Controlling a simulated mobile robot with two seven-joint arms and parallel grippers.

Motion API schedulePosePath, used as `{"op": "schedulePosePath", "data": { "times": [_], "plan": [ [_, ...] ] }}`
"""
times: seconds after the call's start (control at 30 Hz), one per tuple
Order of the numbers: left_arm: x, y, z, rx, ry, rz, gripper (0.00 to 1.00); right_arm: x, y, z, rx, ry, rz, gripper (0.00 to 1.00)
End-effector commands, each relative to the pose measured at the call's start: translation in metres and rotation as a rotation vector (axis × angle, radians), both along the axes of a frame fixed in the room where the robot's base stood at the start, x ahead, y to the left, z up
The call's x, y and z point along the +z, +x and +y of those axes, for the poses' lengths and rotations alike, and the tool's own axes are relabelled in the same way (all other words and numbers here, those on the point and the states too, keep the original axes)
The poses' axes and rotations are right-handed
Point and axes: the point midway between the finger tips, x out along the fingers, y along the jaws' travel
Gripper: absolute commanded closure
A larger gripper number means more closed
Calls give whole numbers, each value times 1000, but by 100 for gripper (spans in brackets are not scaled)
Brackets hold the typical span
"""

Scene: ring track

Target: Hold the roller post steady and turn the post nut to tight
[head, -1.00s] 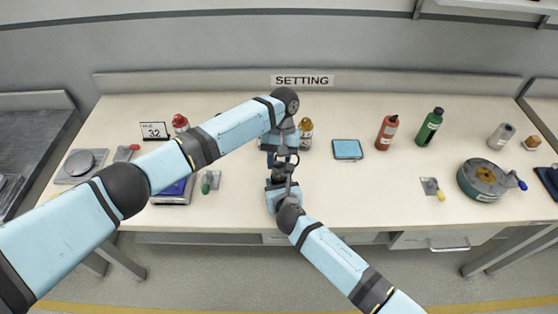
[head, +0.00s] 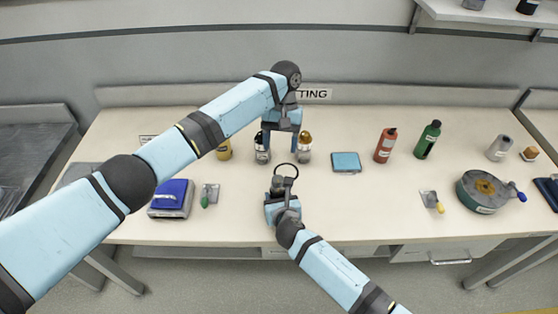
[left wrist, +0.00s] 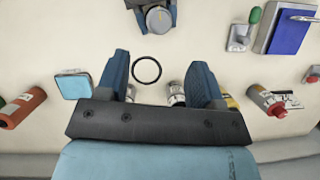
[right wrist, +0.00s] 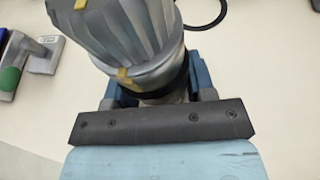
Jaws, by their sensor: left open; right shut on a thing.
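The roller post (head: 278,181) is held in my right gripper (head: 280,193) above the bench front. In the right wrist view the post nut (right wrist: 125,35) is a ribbed grey metal piece with yellow marks, above a black collar; my right gripper (right wrist: 158,92) is shut around the post beneath it. A thin black ring (head: 285,170) stands out beside the post. It also shows in the left wrist view (left wrist: 146,70), where the post top (left wrist: 160,19) is seen from above. My left gripper (head: 281,145) is open and empty, behind and apart from the post. The lower post is hidden.
Several small bottles stand behind my left gripper, one with an orange cap (head: 304,147). A blue pad (head: 346,162), a red bottle (head: 385,145) and a green bottle (head: 428,139) are to the right. A blue-topped box (head: 171,198) is left.

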Motion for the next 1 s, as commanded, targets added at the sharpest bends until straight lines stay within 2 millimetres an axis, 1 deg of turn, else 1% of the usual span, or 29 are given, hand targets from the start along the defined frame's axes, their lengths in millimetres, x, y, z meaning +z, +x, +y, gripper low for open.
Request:
{"op": "schedulePosePath", "data": {
  "times": [0.03, 0.1, 0.2, 0.6, 0.63, 0.73, 0.77, 1.0],
  "plan": [
    [8, 3, -1, 0, -1, -1, 39, 0, 0, 0, 0, 0, 0, 81],
    [15, 6, -1, 0, 0, 0, 39, 0, 0, 0, 0, 0, 0, 81],
    [21, 9, -1, 0, 0, -1, 39, 0, 0, 0, 0, 0, 0, 81],
    [24, 10, -1, 1, 0, 0, 39, 0, 0, 0, 0, 0, 0, 81],
    [24, 10, -1, 1, 0, 0, 39, 0, 0, 0, 0, 0, 0, 48],
    [23, 10, -1, 1, 0, 0, 39, 0, 0, 0, 0, 0, 0, 25],
    [23, 10, -1, 1, 0, 0, 39, 0, 0, 0, 0, 0, 0, 20],
    [23, 10, -1, 1, 1, 1, 39, 0, 0, 0, 0, 0, 0, 20]
  ]
}}
